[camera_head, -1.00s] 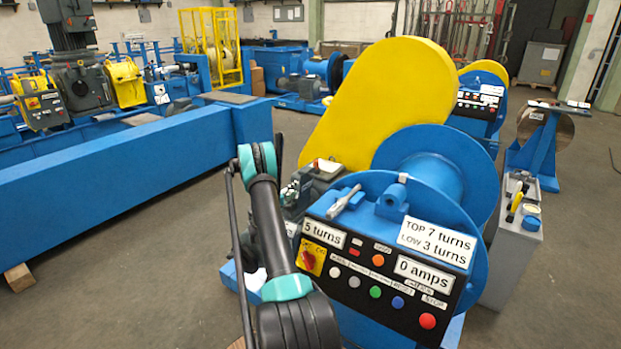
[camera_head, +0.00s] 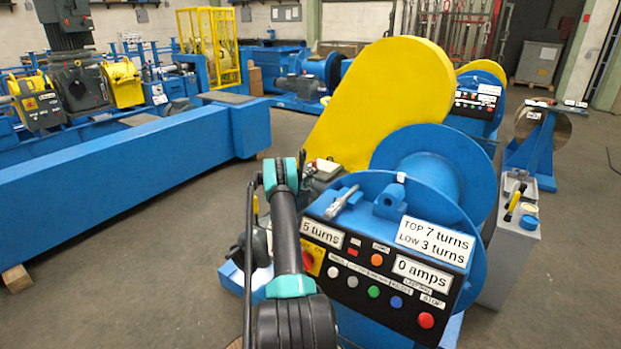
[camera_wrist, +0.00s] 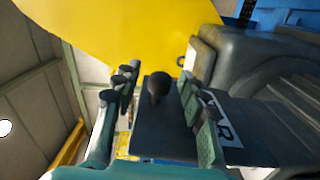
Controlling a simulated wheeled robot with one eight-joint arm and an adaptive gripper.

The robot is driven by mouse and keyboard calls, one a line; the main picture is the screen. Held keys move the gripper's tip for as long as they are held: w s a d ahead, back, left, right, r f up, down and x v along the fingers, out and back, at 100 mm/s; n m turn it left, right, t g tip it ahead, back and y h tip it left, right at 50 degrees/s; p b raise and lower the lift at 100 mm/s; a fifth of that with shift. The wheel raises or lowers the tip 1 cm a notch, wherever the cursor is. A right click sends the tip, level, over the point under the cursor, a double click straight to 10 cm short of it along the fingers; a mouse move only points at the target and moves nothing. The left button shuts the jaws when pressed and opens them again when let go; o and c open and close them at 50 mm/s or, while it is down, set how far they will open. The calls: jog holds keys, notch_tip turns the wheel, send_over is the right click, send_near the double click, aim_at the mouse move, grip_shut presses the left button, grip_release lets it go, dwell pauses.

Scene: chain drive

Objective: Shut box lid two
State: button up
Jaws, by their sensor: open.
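In the wrist view my gripper (camera_wrist: 160,88) is open, with one finger to each side of a round black knob (camera_wrist: 158,86). The knob stands in front of a dark grey plate (camera_wrist: 165,132) that carries a white label, of which an "R" shows. I cannot tell whether the knob is touched, or whether this plate is box lid two. In the head view my gripper cannot be made out beyond my arm. No part there is clearly marked as lid two.
A large yellow guard (camera_head: 390,100) rises behind the blue drum (camera_head: 430,175). The black control panel (camera_head: 385,275) faces me, right of my arm. A grey box (camera_head: 512,258) with tools on top stands at right. A long blue beam (camera_head: 120,180) lies left, with bare floor between.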

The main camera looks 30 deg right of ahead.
jog(key=shift+d, duration=0.15)
jog(key=shift+c, duration=0.5)
grip_shut()
